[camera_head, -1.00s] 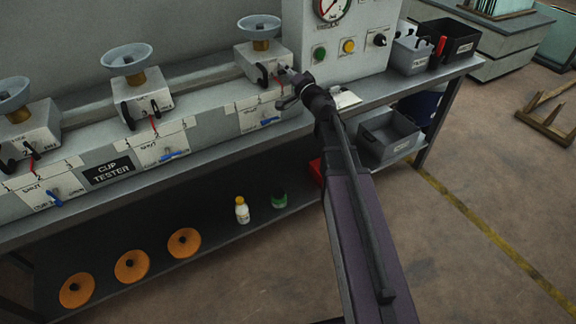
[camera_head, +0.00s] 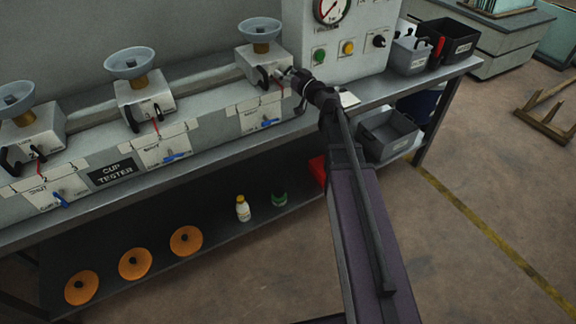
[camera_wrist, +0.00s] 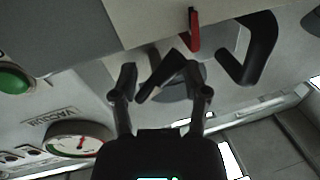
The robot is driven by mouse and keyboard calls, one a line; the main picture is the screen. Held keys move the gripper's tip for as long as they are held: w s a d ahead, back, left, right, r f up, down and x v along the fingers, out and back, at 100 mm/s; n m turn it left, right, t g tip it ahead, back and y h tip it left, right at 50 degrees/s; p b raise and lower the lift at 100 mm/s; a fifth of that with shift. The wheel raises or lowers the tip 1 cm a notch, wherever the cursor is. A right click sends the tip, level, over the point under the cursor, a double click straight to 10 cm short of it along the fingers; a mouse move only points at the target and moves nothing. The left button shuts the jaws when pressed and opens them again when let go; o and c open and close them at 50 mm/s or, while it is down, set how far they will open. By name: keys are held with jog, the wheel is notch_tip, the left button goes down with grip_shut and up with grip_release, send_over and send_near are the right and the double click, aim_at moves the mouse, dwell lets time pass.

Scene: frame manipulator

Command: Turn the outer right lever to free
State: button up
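The cup tester has three stations with pale bowls; the rightmost station (camera_head: 263,62) is where my gripper is. Its right black lever (camera_wrist: 163,77) appears between my two fingers in the wrist view, apart from at least the right finger. My gripper (camera_wrist: 164,88) is open around that lever; whether it touches it is unclear. In the head view my gripper (camera_head: 286,76) covers most of this lever. The station's other black lever (camera_wrist: 258,48) and a red pointer (camera_wrist: 193,30) show beside it in the wrist view.
A control panel with a gauge (camera_head: 331,8), a green button (camera_head: 320,56) and a yellow button (camera_head: 348,48) stands just right of my gripper. Grey bins (camera_head: 388,134) are farther right.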

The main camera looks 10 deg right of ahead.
jog(key=shift+r+n, duration=0.1)
jog(key=shift+n, duration=0.8)
jog(key=v, duration=1.4)
jog(key=s+a+f+g+b, duration=0.2)
jog(key=a+f+g+b, duration=0.1)
jog(key=f, duration=0.5)
jog(key=s+a+f+g+b, duration=0.2)
jog(key=a+f+g+b, duration=0.1)
jog(key=f+b, duration=0.3)
jog(key=s+a+f+g+b, duration=0.2)
jog(key=a+f+g+b, duration=0.1)
jog(key=f, duration=0.7)
jog(key=shift+a+f+h+b, duration=0.2)
jog(key=shift+a+h+b, duration=0.25)
jog(key=shift+b, duration=0.3)
